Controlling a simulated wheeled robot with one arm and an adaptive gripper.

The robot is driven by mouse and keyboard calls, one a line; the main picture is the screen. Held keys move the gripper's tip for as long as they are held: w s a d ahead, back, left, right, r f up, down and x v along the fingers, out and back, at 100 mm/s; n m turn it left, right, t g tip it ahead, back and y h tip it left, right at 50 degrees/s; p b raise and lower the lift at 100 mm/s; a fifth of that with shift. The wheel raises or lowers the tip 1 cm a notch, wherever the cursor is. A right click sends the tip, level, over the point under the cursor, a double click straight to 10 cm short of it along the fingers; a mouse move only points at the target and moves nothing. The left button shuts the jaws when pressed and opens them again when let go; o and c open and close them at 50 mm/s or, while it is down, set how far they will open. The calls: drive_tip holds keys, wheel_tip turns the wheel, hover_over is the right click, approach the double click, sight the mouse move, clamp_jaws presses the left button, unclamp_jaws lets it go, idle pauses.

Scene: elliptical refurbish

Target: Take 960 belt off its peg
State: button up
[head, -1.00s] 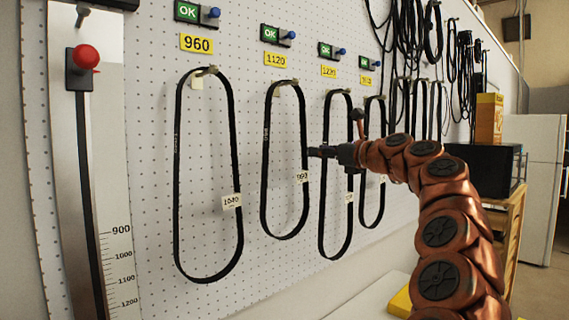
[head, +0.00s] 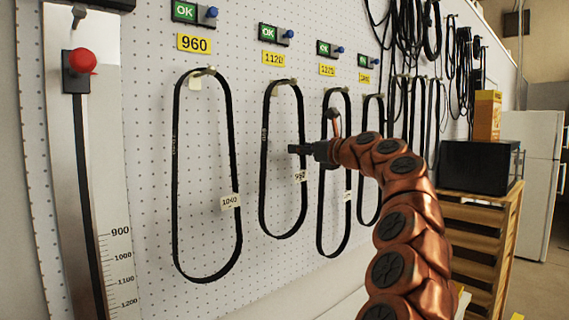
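A black belt (head: 175,170) hangs from a peg (head: 204,72) under the yellow 960 label (head: 194,43); its own tag (head: 230,201) reads 1040. A second black belt (head: 264,150) hangs under the 1120 label (head: 273,59). Its tag (head: 300,176) seems to start with 9; the other digits are too small to be sure of. My gripper (head: 297,150) points left, in front of or beside this second belt's right strand. I cannot tell whether it touches the belt or how far its fingers are apart.
A third belt (head: 321,190) and a fourth belt (head: 365,150) hang to the right, partly behind my arm. A metal gauge with a red knob (head: 78,62) and a scale stands at left. A wooden shelf (head: 480,212) with a black box (head: 478,166) is at right.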

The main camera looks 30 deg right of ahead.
sight(292, 135)
clamp_jaws()
idle(0.5)
drive_tip(key=shift+d+r+p, duration=0.1)
drive_tip(key=shift+r+p, duration=0.45)
drive_tip(key=shift+r, duration=0.8)
drive_tip(key=shift+r+p, duration=0.3)
drive_tip(key=shift+r, duration=0.15)
drive_tip(key=shift+s, duration=0.25)
drive_tip(key=d+r+b+v, duration=0.1)
drive_tip(key=d+v, duration=0.1)
drive_tip(key=v, duration=1.3)
drive_tip(key=shift+d+r+b, duration=0.2)
drive_tip(key=shift+r+b, duration=0.05)
drive_tip(key=shift+b, duration=0.05)
drive_tip(key=shift+w, duration=0.1)
